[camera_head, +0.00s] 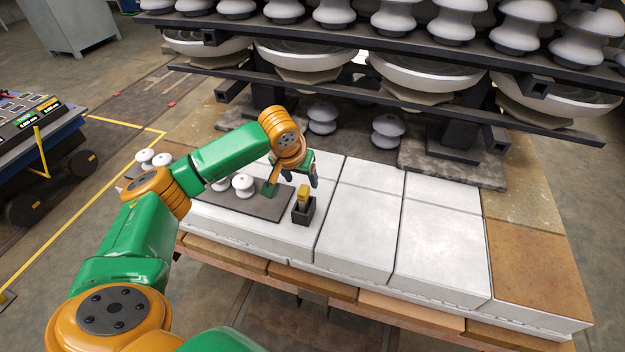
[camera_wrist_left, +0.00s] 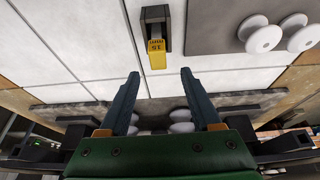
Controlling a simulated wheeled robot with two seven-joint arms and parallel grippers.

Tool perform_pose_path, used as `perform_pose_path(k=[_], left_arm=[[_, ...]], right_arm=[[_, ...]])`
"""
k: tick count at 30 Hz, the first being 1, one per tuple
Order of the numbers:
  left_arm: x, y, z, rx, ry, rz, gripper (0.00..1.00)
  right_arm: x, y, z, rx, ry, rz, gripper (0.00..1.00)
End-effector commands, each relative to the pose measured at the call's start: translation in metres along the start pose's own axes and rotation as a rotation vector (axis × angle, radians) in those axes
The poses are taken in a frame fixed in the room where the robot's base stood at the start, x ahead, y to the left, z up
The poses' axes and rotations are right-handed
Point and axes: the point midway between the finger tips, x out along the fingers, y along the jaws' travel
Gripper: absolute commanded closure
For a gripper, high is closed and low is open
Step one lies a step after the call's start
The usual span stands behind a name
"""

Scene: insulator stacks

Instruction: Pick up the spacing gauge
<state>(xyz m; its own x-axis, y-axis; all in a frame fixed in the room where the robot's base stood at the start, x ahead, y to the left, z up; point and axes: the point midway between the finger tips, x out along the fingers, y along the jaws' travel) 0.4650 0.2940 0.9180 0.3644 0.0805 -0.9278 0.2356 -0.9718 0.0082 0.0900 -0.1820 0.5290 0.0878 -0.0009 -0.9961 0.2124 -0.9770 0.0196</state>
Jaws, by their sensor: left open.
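The spacing gauge (camera_head: 303,192) is a yellow block standing upright in a small dark holder (camera_head: 303,211) near the front edge of the white slabs. In the left wrist view the gauge (camera_wrist_left: 157,54) shows its yellow end with dark markings, and the holder (camera_wrist_left: 155,14) is around its other end. My left gripper (camera_head: 314,181) is just behind and above the gauge in the head view. In the left wrist view its two fingers (camera_wrist_left: 160,76) are spread apart with nothing between them, and the gauge lies just beyond the tips. My right gripper is not in view.
A dark mat (camera_head: 258,208) with white insulators (camera_head: 243,186) lies left of the holder. Behind, a dark rack (camera_head: 400,98) with large insulators overhangs the bench. Two grey insulators (camera_head: 322,117) (camera_head: 388,132) stand beneath it. The white slabs (camera_head: 440,245) to the right are clear.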

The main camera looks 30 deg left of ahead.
Motion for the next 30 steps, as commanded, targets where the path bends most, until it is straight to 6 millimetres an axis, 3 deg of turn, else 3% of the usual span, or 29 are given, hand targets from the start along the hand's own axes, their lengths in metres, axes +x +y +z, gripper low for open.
perform_pose_path(k=[9, 17, 25, 30], left_arm=[[0.057, -0.004, 0.004, 0.000, -0.002, -0.001, 0.35], [0.065, -0.004, 0.004, 0.003, 0.001, -0.001, 0.35], [0.065, -0.004, 0.004, 0.003, 0.001, -0.001, 1.00], [0.065, -0.004, 0.004, 0.003, 0.002, 0.000, 1.00]], right_arm=[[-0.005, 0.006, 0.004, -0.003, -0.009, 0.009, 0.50], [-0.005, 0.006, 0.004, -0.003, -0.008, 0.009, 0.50], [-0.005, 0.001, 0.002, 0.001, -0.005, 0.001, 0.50], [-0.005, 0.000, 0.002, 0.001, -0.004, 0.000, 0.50]])
